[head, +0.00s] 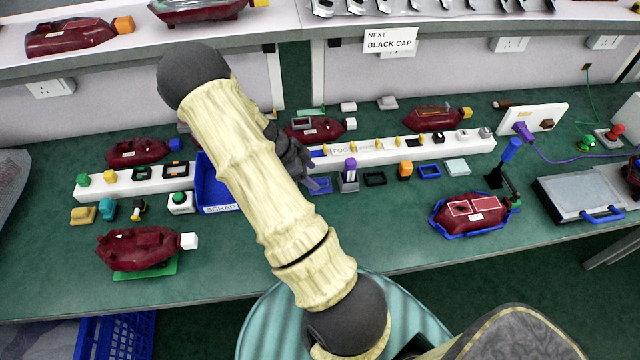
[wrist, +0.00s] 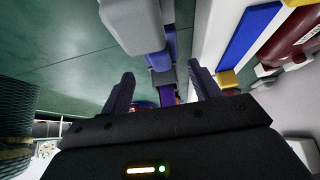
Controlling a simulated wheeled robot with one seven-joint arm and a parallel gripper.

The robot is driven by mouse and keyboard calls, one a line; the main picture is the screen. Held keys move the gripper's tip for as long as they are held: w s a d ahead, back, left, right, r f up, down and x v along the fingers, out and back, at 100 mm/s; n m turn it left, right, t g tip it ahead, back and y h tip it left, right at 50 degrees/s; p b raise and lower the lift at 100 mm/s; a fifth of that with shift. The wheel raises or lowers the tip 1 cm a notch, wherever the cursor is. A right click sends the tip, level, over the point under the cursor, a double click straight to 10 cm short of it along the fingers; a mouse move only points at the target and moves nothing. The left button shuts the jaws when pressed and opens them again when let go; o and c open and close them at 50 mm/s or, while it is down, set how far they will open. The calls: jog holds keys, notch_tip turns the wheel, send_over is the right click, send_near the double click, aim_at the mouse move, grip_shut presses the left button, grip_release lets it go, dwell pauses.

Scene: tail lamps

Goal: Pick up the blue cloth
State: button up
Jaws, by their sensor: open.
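My gripper (head: 308,181) hangs over the middle of the green bench, right of the blue SCRAP bin. In the wrist view its two dark fingers (wrist: 163,92) stand apart. Between and beyond them I see a grey block (wrist: 133,25) and blue and purple parts; none is clearly gripped. A small flat blue piece (head: 319,186) lies on the bench by the fingertips, partly hidden by them. I cannot tell whether it is the blue cloth. No other thing is clearly a blue cloth.
The blue SCRAP bin (head: 218,207) stands left of my gripper, partly behind my arm. A purple-topped grey holder (head: 349,175) is close on the right. A white rail (head: 400,150) runs behind.

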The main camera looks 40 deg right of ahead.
aim_at(320, 180)
jog(key=shift+s+d+f, duration=0.3)
jog(key=shift+d+f, duration=0.05)
jog(key=p+x, duration=0.1)
jog(key=x, duration=0.2)
jog(key=shift+d+f, duration=0.15)
jog(key=shift+f, duration=0.4)
jog(key=shift+d, duration=0.1)
jog(key=c, duration=0.7)
jog(key=shift+c, duration=0.2)
jog(key=shift+r, duration=0.15)
